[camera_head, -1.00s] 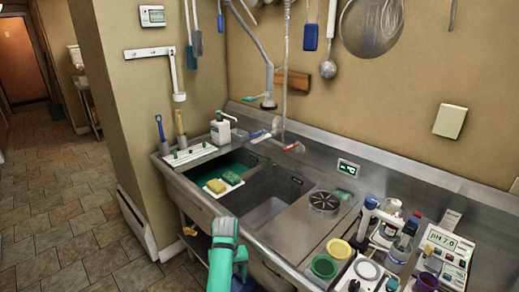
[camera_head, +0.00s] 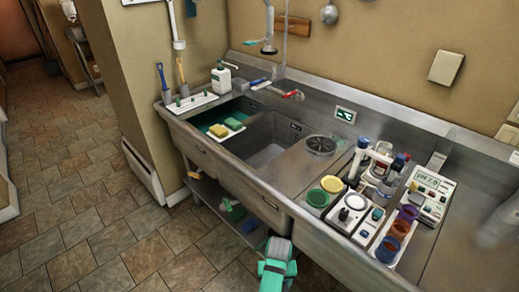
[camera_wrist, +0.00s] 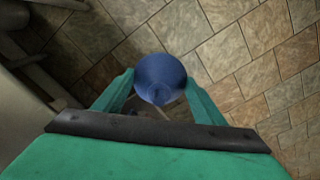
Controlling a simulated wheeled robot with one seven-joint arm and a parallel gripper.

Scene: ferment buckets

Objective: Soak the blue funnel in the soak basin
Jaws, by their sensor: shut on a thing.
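The blue funnel (camera_wrist: 160,79) is between the two green fingers of my gripper (camera_wrist: 158,92) in the wrist view, with tiled floor below it. My gripper is shut on it. In the head view my green and grey arm end (camera_head: 275,268) is low at the bottom, in front of the sink unit and below its rim; the funnel cannot be made out there. The left sink basin (camera_head: 206,116) holds green liquid and looks like the soak basin. A small white tray with a yellow and a green sponge (camera_head: 226,128) sits at its front right.
An empty steel basin (camera_head: 266,147) lies right of the green one. A round drain plate (camera_head: 320,145), lidded jars (camera_head: 331,184), bottles and a pH meter (camera_head: 431,190) crowd the right counter. A lower shelf holds small items (camera_head: 233,211).

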